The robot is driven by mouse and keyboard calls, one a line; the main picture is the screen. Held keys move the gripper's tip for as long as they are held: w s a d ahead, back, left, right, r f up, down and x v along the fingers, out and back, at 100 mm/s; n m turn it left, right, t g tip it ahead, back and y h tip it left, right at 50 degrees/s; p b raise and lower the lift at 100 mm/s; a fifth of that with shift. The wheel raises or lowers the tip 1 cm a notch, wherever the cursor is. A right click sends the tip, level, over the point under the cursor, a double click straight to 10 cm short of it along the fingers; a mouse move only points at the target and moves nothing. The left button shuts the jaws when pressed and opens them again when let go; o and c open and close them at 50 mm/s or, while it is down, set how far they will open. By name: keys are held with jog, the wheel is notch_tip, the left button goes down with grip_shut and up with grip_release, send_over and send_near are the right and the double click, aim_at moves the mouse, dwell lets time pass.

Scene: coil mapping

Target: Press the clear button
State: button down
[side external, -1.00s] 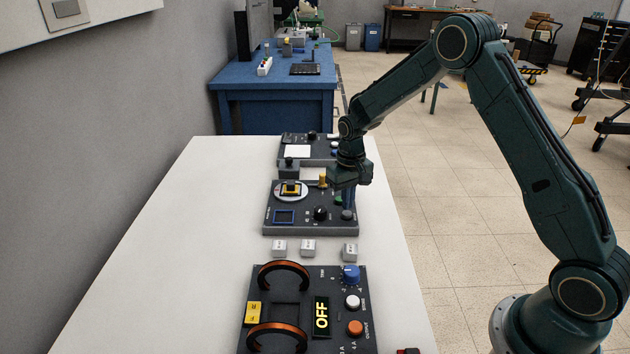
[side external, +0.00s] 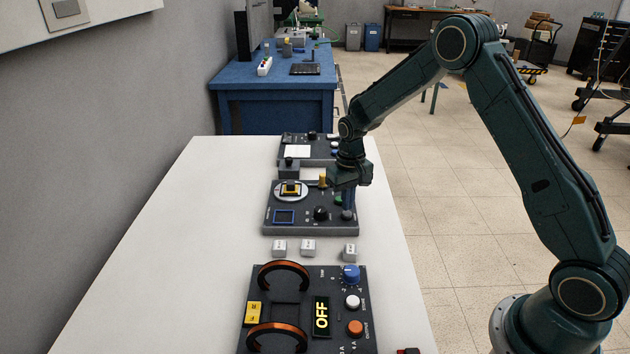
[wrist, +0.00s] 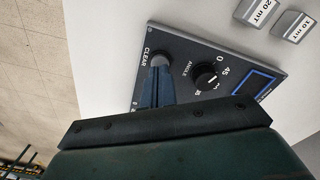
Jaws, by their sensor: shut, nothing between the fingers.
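The clear button (wrist: 158,56) is a round grey cap beside the word CLEAR at the panel's corner in the wrist view. In the side view it shows as a small grey knob (side external: 347,215) at the near right of the middle panel (side external: 292,226). My gripper (wrist: 157,68) is shut and empty, its blue fingers together. It points down over the button in the side view (side external: 348,207). The fingertips overlap the cap in both views. They look at or very close to it; I cannot tell whether they touch or how far it is pressed.
A black angle knob (wrist: 206,76) and a blue-framed display (wrist: 254,84) are beside the fingers. White blocks (side external: 308,248) stand in front of the panel. A nearer panel has copper coils (side external: 277,337), an OFF display (side external: 321,316) and a blue knob (side external: 350,273). The white table's left is clear.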

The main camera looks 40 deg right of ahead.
aim_at(347, 213)
jog(key=shift+f, duration=0.85)
dwell(0.3)
dwell(0.4)
jog(key=shift+r, duration=3.2)
